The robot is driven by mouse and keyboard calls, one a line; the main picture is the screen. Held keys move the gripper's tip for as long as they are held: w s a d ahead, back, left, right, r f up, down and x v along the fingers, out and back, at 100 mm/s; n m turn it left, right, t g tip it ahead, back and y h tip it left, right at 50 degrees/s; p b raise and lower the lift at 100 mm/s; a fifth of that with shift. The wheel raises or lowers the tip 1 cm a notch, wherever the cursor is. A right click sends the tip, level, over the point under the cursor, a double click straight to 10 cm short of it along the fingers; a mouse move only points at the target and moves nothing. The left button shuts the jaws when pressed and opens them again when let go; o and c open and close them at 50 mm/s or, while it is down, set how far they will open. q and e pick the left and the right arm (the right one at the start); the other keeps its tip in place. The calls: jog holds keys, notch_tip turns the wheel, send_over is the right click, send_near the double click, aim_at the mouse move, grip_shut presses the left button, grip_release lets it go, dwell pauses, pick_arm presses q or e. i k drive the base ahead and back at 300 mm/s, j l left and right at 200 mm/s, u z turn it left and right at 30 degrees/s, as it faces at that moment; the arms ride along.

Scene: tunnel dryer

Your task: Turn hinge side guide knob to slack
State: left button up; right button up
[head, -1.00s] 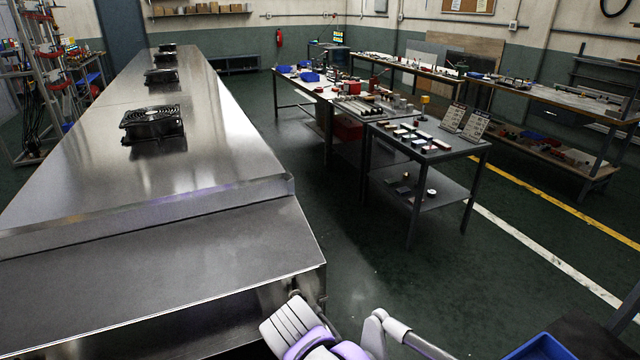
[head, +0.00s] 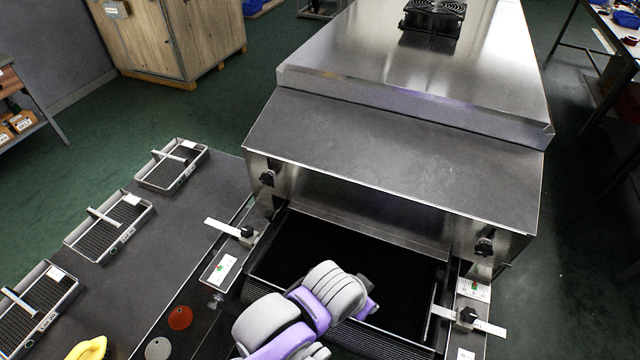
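Two side guides flank the dark belt opening of the steel tunnel dryer. The left guide has a black knob (head: 247,231) beside a pale flat strip (head: 222,228). The right guide has a black knob (head: 467,315) on a similar pale strip (head: 489,328). I cannot tell which one is on the hinge side, nor whether either is tight or slack. One of my grey and purple arms reaches in from the bottom, over the opening between the guides. I cannot make out either gripper; the arm hides part of the opening and belt.
A dark table at left holds several wire-mesh trays (head: 108,221), a red disc (head: 180,318), a grey disc (head: 158,348) and a yellow object (head: 88,348). The steel hood (head: 400,150) overhangs the opening.

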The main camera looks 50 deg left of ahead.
aim_at(247, 231)
jog(key=u, duration=2.4)
